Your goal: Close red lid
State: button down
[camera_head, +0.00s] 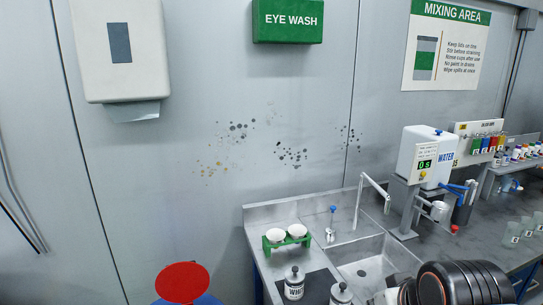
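The red lid (182,283) is a round red disc at the bottom edge, left of the sink counter. Blue parts of a container (208,299) show just below and beside it, and the frame cuts off the rest. The lid's broad face is turned toward my camera. I cannot tell from this view how far it stands open. A dark ribbed part of my arm is at the lower right, away from the lid. My gripper's fingertips are not in view.
A steel counter with a sink (372,262) stands right of the lid. It holds a green rack (287,241) with two white bowls and white-labelled bottles (293,284). A water dispenser (425,155) stands farther right.

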aim_at(182, 283)
jog(key=u, duration=1.3)
jog(key=i+j+z, duration=0.3)
jog(key=i+j, duration=0.6)
